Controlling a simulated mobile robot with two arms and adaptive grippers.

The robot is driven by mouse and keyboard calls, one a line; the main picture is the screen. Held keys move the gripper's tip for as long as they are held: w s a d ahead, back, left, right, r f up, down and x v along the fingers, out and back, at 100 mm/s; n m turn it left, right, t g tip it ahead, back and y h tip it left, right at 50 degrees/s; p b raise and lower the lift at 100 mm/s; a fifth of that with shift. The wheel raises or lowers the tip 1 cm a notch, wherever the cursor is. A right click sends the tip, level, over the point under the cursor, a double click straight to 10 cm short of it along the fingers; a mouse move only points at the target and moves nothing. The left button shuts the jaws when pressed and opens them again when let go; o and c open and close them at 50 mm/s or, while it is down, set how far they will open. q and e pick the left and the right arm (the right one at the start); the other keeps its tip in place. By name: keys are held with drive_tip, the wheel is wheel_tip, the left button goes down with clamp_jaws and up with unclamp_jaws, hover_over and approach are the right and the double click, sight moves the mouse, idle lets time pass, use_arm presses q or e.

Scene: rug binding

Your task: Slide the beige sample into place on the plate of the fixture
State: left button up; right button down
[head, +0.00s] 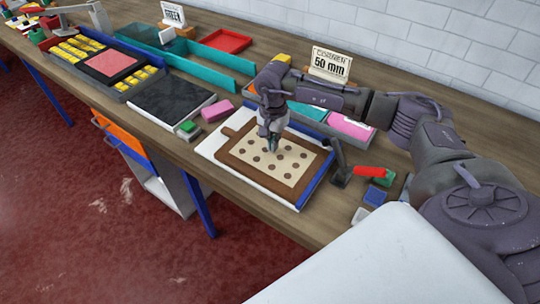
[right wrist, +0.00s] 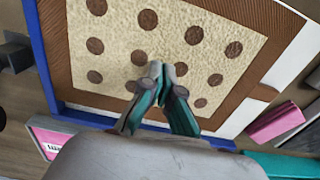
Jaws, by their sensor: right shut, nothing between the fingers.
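The beige sample (head: 296,180), with brown dots and a brown border, lies flat on the white plate (head: 210,143) of the fixture. A brown tab sticks out at its left end. Blue rails (head: 318,183) edge the plate at the right end and the back; in the right wrist view the blue rail (right wrist: 43,62) runs close along one brown edge, and a pale strip shows along another. My right gripper (head: 273,150) is shut and empty, pointing down over the sample's dotted face near its back half. Fingertip contact is unclear. My left gripper is not in view.
A "50 mm" sign (head: 330,64) and a pink-topped box (head: 350,128) are behind. A dark slab (head: 171,99) lies further left.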

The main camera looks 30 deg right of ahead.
drive_tip(key=shift+f+b, duration=1)
drive_tip(key=shift+f, duration=0.05)
drive_tip(key=shift+d, duration=0.2)
drive_tip(key=shift+w+b, duration=0.1)
drive_tip(key=shift+b, duration=0.2)
drive_tip(key=shift+d, duration=0.1)
drive_tip(key=shift+w+d+f+b, duration=0.1)
drive_tip(key=shift+d+f+b, duration=0.1)
drive_tip(key=shift+b, duration=0.2)
drive_tip(key=shift+r, duration=0.15)
